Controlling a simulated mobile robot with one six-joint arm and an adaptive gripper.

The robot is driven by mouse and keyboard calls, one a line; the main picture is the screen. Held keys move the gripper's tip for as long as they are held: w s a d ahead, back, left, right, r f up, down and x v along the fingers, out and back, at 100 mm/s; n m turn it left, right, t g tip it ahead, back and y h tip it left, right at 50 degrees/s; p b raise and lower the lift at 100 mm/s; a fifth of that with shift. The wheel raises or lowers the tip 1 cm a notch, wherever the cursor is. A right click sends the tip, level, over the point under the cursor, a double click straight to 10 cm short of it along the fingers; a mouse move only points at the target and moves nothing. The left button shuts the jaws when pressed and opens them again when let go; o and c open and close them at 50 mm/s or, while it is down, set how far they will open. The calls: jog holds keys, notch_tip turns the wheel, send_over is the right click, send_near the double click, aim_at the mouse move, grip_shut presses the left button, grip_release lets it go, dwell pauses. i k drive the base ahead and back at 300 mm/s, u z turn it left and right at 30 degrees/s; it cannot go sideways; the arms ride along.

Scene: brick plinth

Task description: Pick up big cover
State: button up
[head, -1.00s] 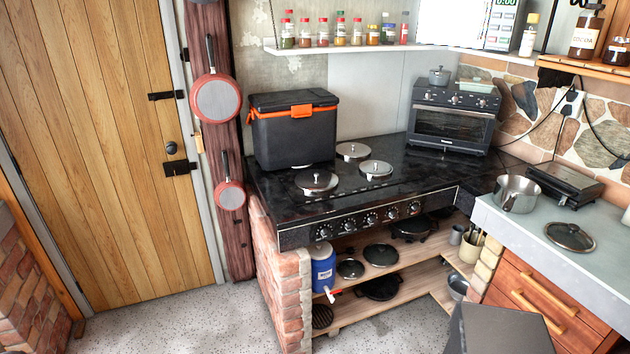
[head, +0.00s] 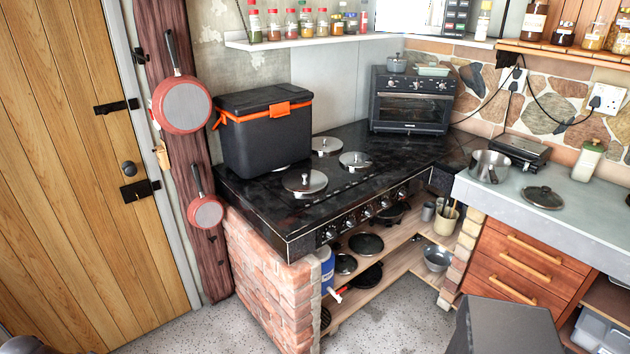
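Several round covers are in the head view, and I cannot tell which one the task calls big. Three silver covers with knobs lie on the black hob: a front one (head: 304,183), which looks the largest of these, a back one (head: 326,146) and a right one (head: 355,161). A dark glass lid (head: 543,198) with a knob lies on the grey counter at right. Dark round lids, one larger (head: 366,244) and one smaller (head: 346,264), lie on the wooden shelf under the hob. My gripper is not in view.
A black cooler box (head: 265,135) with orange trim stands on the hob's left part. A toaster oven (head: 411,98) stands behind, and a steel pot (head: 490,166) stands on the counter. A brick plinth (head: 270,285) supports the hob's left end. Speckled floor (head: 395,310) shows in front.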

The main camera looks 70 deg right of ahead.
aim_at(298, 182)
jog(key=z, duration=0.45)
jog(key=i, duration=0.55)
jog(key=z, duration=0.95)
jog(key=i, duration=0.75)
jog(key=z, duration=0.45)
